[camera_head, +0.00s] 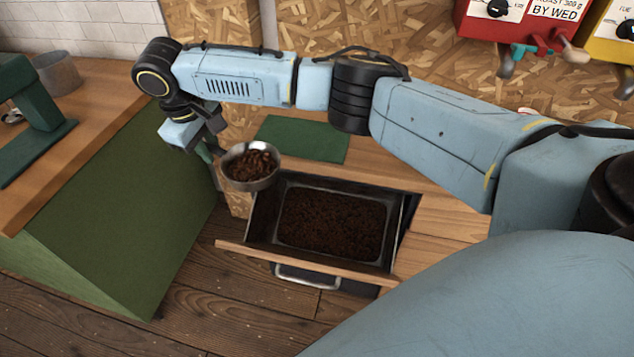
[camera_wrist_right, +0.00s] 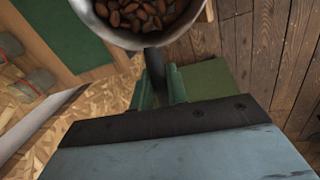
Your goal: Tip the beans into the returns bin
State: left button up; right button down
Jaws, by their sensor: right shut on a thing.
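A small metal pan (camera_head: 236,178) full of brown beans (camera_head: 250,164) hangs in the air, upright or nearly so. My right gripper (camera_head: 212,152) is shut on the pan's dark handle, at the pan's left. In the right wrist view the handle (camera_wrist_right: 153,62) sits between the green fingers of the gripper (camera_wrist_right: 160,85), and the pan (camera_wrist_right: 120,38) with beans (camera_wrist_right: 140,12) shows at the top edge. The returns bin (camera_head: 282,240) is in an open drawer below and right of the pan, with dark brown contents. The pan is over the drawer's back left corner. My left gripper is not in view.
The drawer's wooden front (camera_head: 310,265) has a metal handle (camera_head: 305,283). A green mat (camera_head: 302,138) lies on the counter behind the drawer. A green-sided counter (camera_head: 120,205) stands at left. Red (camera_head: 515,22) and yellow (camera_head: 612,40) dispensers hang on the back wall.

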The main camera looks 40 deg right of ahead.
jog(key=w+a+f+n+p, duration=0.2)
jog(key=w+f+n+p, duration=0.1)
jog(key=w+f+n, duration=0.3)
jog(key=s+d+f+n+t+y+p, duration=0.1)
jog(key=s+f+n, duration=0.3)
jog(key=f, duration=0.9)
jog(key=s+p, duration=0.1)
jog(key=s, duration=0.2)
jog(key=shift+d+f+n+y, duration=0.2)
jog(key=shift+f+n+y, duration=0.1)
jog(key=shift+f+y, duration=0.1)
jog(key=shift+r, duration=0.1)
